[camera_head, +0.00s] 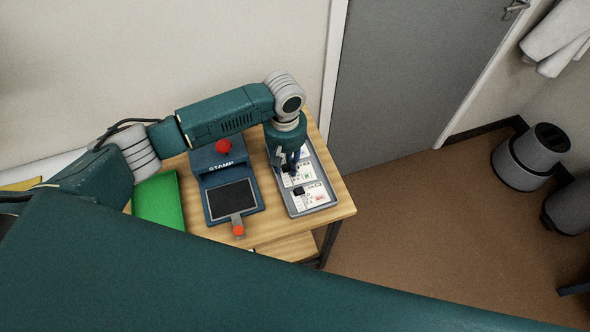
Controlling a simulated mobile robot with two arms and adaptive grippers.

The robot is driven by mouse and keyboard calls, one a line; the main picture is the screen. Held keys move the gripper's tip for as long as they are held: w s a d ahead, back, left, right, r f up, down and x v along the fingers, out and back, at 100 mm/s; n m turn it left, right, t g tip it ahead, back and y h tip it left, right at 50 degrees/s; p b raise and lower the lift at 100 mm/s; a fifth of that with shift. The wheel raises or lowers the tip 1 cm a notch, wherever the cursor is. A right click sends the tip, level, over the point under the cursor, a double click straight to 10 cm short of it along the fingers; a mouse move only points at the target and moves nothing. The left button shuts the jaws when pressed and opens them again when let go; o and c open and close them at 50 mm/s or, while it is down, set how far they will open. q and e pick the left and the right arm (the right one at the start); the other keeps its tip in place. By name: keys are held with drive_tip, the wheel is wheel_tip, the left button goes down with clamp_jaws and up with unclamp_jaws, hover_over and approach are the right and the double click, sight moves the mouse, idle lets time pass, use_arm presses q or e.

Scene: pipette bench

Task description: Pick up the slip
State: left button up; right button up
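Printed white slips lie in a grey tray (330,203) at the right end of the wooden table. The nearer slip (317,197) shows a pinkish-red mark. The farther slip (301,178) shows a green mark and is partly hidden by my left gripper. Small black pieces sit at the slips' left edges. My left gripper (290,168) points down over the farther part of the tray, at or just above the farther slip. Its fingers are small and dark, so I cannot tell their opening or whether they touch the slip. My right gripper is out of view.
A blue stamp device (212,160) with a red knob and dark pad stands left of the tray. A green block or pad (159,200) lies further left. A grey door (410,70) is behind the table. Brown floor is open to the right, with grey bins (528,158).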

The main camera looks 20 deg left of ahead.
use_arm(q)
drive_tip(key=c, duration=0.7)
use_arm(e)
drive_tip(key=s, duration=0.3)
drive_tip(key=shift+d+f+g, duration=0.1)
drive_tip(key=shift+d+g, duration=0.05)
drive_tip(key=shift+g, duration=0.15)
